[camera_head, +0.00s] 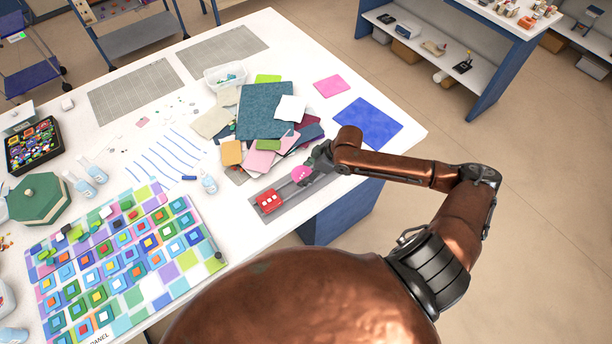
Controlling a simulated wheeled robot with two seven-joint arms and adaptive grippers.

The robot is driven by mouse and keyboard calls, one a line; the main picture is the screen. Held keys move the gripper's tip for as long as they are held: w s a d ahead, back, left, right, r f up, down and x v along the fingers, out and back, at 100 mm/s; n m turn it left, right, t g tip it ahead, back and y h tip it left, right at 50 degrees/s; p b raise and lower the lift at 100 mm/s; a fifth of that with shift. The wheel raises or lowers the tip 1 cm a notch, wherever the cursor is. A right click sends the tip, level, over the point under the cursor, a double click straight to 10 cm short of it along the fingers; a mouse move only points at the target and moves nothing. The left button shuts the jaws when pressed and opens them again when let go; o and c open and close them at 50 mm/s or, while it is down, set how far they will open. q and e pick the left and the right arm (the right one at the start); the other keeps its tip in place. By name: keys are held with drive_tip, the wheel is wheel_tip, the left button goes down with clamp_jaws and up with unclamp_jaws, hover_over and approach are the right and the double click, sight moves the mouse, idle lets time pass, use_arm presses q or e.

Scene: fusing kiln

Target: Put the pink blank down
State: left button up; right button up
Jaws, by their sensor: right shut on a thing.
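The pink blank (300,174) is a small bright pink piece at the fingertips of my right gripper (308,171). The gripper reaches in from the right and is shut on the blank. They are over a long grey strip (290,195) near the table's front right edge. I cannot tell whether the blank touches the strip. A red block with pale spots (269,201) sits at the strip's left end, apart from the blank. My left gripper is out of view.
A pile of coloured sheets (265,110) lies just behind my right gripper. A blue sheet (368,124) and a pink sheet (331,86) lie to the right. A clear bottle (209,184) stands left of the strip. A panel of coloured tiles (130,250) fills the left front.

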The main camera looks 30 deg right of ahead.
sight(309, 174)
drive_tip(key=shift+w+f, duration=0.2)
drive_tip(key=shift+w+d+f+p, duration=0.15)
drive_tip(key=shift+f+p, duration=0.25)
drive_tip(key=shift+f, duration=1.35)
drive_tip(key=shift+f, duration=0.15)
drive_tip(key=o, duration=1.3)
drive_tip(key=v, duration=1.2)
